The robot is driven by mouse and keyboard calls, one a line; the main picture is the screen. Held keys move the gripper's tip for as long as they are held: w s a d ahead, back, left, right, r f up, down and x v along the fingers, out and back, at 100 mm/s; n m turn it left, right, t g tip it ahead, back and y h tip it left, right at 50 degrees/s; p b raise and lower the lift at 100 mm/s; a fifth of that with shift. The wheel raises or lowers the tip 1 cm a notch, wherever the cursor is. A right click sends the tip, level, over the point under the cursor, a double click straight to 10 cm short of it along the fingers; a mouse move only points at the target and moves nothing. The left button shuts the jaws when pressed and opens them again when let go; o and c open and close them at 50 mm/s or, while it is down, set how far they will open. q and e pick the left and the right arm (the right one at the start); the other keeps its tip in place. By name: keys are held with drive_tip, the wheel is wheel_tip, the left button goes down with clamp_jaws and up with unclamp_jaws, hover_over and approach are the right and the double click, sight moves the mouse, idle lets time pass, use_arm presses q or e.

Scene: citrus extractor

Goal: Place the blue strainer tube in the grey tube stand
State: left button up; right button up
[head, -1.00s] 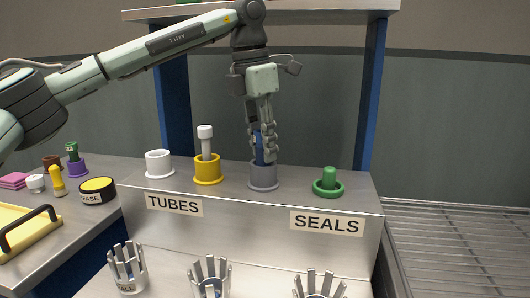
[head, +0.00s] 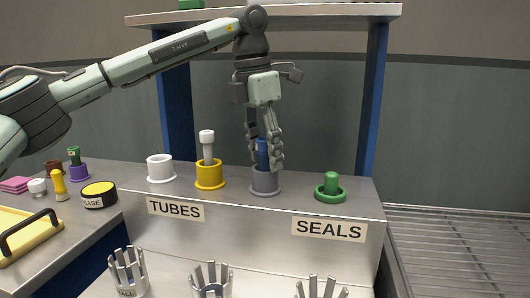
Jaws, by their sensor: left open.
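The blue strainer tube (head: 262,152) stands upright inside the grey tube stand (head: 265,182) on the steel ledge; its upper part shows above the rim. My left gripper (head: 265,160) is open around the top of the tube, with one finger on each side of it. The right finger partly covers the tube and the stand. My right gripper is not in view.
A white stand (head: 160,168) and a yellow stand (head: 210,174) with a white tube (head: 207,146) are to the left. A green seal holder (head: 330,190) is to the right. Metal pronged cups (head: 128,272) line the front. A shelf (head: 320,12) spans above.

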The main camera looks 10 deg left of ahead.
use_arm(q)
drive_tip(key=r, duration=0.7)
drive_tip(key=shift+s+a+r, duration=0.35)
drive_tip(key=shift+s+a, duration=0.05)
drive_tip(key=shift+f, duration=0.1)
